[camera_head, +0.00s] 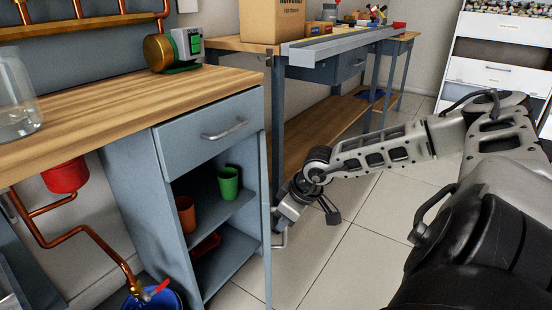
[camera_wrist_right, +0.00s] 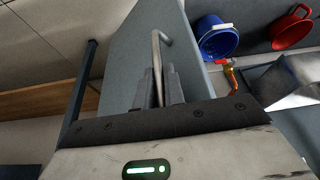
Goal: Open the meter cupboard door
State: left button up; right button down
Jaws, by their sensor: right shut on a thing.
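The meter cupboard door (camera_head: 267,215) stands open, seen nearly edge-on at the right side of the grey cupboard (camera_head: 134,190). Inside the cupboard a green cup (camera_head: 228,184) and an orange-brown cup (camera_head: 186,214) stand on a shelf. In the right wrist view the grey door panel (camera_wrist_right: 128,65) fills the middle, with its metal bar handle (camera_wrist_right: 161,50) running between my right fingers. My right gripper (camera_head: 284,226) is shut on this handle; its lower part is partly hidden in the head view. My left gripper is not in view.
A drawer (camera_head: 210,133) above the opening is shut. A wooden worktop (camera_head: 110,100) carries a glass jar (camera_head: 15,105) and a pump (camera_head: 175,50). A blue bucket (camera_head: 152,300) stands under a copper pipe at lower left. Tiled floor (camera_head: 345,265) right of the door is clear.

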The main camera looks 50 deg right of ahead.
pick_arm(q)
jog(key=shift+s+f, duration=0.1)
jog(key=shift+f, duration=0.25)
pick_arm(e)
jog(key=shift+w+d+r, duration=0.1)
jog(key=c, duration=1.5)
grip_release()
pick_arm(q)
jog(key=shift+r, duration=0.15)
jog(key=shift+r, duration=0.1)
